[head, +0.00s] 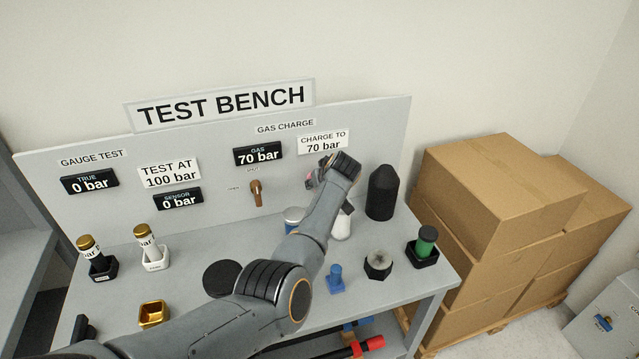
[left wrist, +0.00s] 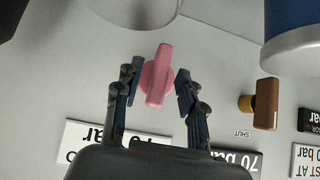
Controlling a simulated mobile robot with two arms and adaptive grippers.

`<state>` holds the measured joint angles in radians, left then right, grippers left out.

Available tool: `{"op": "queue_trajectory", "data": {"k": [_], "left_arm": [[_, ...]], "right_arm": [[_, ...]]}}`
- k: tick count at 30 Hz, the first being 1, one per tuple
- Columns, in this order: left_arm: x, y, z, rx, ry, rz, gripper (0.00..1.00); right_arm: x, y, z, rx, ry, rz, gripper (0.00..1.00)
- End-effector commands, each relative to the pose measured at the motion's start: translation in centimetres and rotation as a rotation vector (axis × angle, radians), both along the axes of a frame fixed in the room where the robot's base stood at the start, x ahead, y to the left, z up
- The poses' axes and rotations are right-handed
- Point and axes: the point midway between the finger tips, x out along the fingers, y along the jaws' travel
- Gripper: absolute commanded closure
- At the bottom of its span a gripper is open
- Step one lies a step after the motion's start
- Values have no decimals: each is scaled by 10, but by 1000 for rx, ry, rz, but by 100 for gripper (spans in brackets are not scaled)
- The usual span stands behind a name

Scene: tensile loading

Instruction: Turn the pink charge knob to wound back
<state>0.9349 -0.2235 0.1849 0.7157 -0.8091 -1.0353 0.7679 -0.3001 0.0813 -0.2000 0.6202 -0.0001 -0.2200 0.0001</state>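The pink charge knob (left wrist: 157,80) is a round disc with a raised bar across it, on the grey bench panel. In the left wrist view its bar runs nearly up and down. My left gripper (left wrist: 156,75) is open, with one finger on each side of the knob; I cannot tell whether either touches it. In the head view my left arm reaches across the bench to the panel below the "CHARGE TO 70 bar" label (head: 323,143), and the gripper hides most of the knob (head: 309,181). My right gripper is not in view.
A brown lever (head: 256,193) marked open and shut sits left of the knob in the head view. The gas display (head: 259,154) reads 70 bar. A black cylinder (head: 381,193) stands right of my gripper.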

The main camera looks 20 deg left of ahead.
Motion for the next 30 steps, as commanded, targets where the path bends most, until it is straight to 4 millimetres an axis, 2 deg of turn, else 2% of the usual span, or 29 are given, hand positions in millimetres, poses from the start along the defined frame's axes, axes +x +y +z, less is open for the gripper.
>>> {"op": "queue_trajectory", "data": {"k": [5, 18, 24, 30], "left_arm": [[1, 0, 7, -1, -3, 1, 60], [1, 0, 85, -1, -4, 0, 60], [0, 0, 99, 1, -1, 0, 60], [0, 0, 100, 0, 0, 0, 60]], "right_arm": [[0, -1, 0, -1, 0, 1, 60], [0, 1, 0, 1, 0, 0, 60], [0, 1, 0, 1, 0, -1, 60], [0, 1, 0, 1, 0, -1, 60]]}}
